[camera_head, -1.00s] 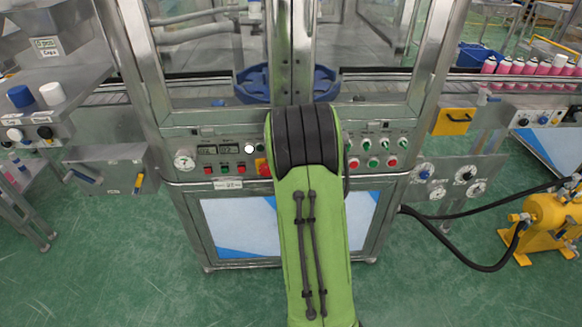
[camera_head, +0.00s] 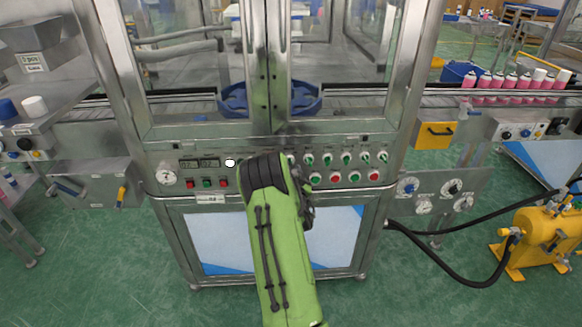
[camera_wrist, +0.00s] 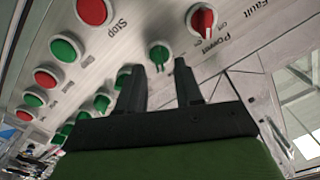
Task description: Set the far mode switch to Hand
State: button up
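The control panel of the machine carries a row of green selector switches (camera_head: 346,158) right of my arm in the head view. The rightmost switch (camera_head: 382,157) sits at the panel's right end. Their labels are too small to read, so I cannot tell which is the far mode switch. In the wrist view my gripper (camera_wrist: 159,66) is open and empty, its two dark fingers spread apart. A green switch knob (camera_wrist: 160,54) shows just beyond and between the fingertips; contact cannot be told.
A red switch labelled Power (camera_wrist: 203,20) and a red button labelled Stop (camera_wrist: 95,10) are close by in the wrist view. More red buttons (camera_head: 374,176) line the lower row. Glass doors with metal frames (camera_head: 335,60) rise above the panel.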

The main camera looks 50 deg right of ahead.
jog(key=shift+w+d, duration=0.45)
jog(key=shift+d, duration=0.05)
grip_shut()
jog(key=shift+n, duration=0.3)
jog(key=n+b, duration=0.1)
jog(key=n, duration=0.4)
jog(key=n+b, duration=0.1)
jog(key=n, duration=0.5)
jog(key=shift+w+a+b, duration=0.2)
jog(key=shift+b, duration=0.15)
jog(key=shift+f+n, duration=0.1)
jog(key=shift+n, duration=0.2)
